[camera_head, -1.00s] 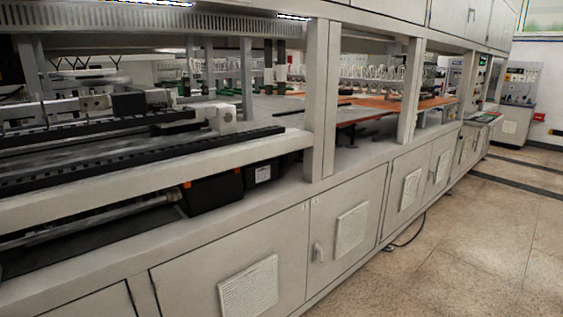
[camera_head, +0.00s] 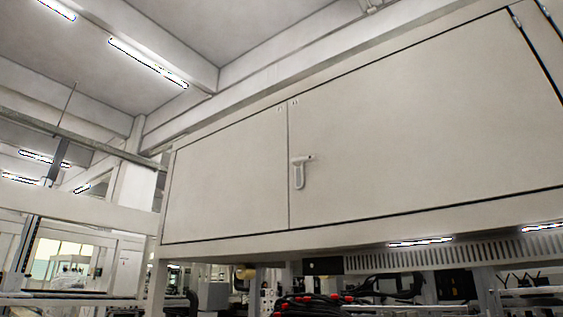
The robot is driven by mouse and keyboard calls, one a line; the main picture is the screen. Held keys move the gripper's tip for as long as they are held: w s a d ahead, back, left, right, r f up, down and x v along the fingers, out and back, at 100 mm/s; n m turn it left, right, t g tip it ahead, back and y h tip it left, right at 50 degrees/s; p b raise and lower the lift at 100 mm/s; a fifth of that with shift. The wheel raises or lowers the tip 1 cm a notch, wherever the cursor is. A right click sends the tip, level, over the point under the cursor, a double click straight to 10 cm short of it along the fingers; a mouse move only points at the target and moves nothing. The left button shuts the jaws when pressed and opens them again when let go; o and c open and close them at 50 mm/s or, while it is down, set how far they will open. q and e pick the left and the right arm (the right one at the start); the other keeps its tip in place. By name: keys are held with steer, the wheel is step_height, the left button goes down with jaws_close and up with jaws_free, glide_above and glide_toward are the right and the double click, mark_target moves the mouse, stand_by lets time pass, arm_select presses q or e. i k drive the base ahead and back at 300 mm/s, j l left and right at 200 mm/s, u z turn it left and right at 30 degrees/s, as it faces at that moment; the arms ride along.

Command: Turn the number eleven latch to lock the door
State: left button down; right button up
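A white latch handle (camera_head: 299,174) sits on the upper cabinet, at the seam between two closed door panels. Its short top part runs sideways and its looped grip hangs straight down. The right door panel (camera_head: 420,130) is wide; the left door panel (camera_head: 225,175) is narrower. Small marks (camera_head: 294,102) show at the top of the seam, too small to read, so I cannot tell the latch's number from them. Neither gripper is in view.
Below the cabinet is an open bay with dark cables and red-tipped parts (camera_head: 310,301). A vented strip (camera_head: 430,257) and lights run under the cabinet's bottom edge. Frame posts and machinery stand at the lower left. Ceiling beams and lights fill the upper left.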

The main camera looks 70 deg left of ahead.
mark_target(296, 161)
steer(key=u, duration=2)
